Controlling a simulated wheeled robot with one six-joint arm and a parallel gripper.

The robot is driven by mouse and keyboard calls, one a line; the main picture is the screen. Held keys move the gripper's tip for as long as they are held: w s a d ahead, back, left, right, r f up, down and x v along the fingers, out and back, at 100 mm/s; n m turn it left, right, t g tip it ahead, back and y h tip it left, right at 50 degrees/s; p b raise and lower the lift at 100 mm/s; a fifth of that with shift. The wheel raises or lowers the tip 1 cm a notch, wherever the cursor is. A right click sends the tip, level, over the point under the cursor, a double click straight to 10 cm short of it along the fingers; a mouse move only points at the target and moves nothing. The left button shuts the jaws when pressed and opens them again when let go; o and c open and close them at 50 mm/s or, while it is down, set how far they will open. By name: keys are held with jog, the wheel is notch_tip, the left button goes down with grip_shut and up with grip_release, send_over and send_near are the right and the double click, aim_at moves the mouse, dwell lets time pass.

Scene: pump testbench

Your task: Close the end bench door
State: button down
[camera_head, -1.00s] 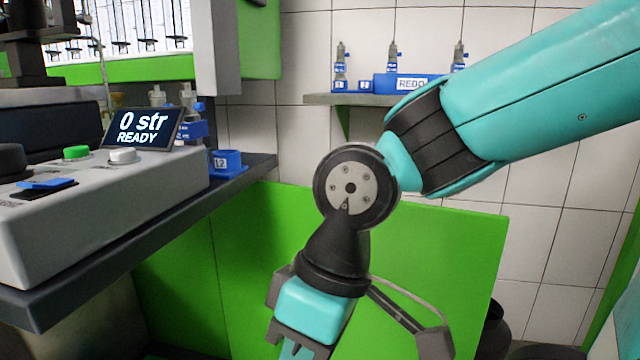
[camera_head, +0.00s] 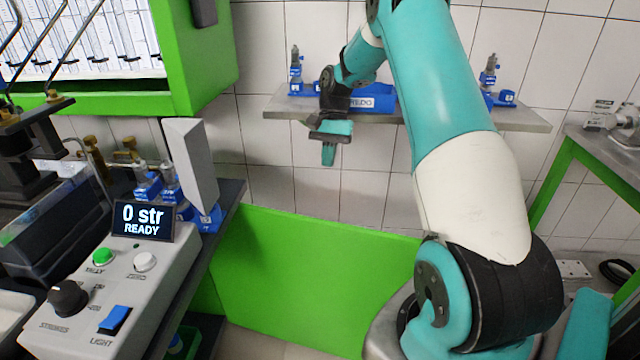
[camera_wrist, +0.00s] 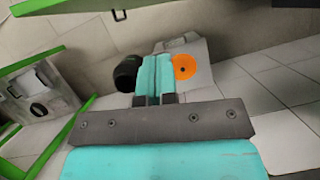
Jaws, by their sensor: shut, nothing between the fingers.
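The end bench door appears to be the plain green panel (camera_head: 310,275) in the head view. It stands out to the right from the end of the dark bench and looks open. Its hinge and latch are not clear. My gripper (camera_head: 329,154) is above and beyond the panel's top edge, in front of the wall shelf, pointing down and apart from the door. In the wrist view my gripper's teal fingers (camera_wrist: 154,78) are together with nothing between them.
A wall shelf (camera_head: 425,118) with blue holders is close behind my gripper. The bench carries a grey control box (camera_head: 130,290) and a display (camera_head: 142,220) reading "0 str READY". A green-framed table (camera_head: 590,160) stands right. The wrist view shows an orange disc (camera_wrist: 184,67).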

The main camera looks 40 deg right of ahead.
jog(key=s+a+f, duration=0.4)
jog(key=a+f, duration=0.2)
jog(key=f, duration=0.3)
jog(key=shift+a+f, duration=0.15)
jog(key=shift+f, duration=0.05)
jog(key=shift+a, duration=0.15)
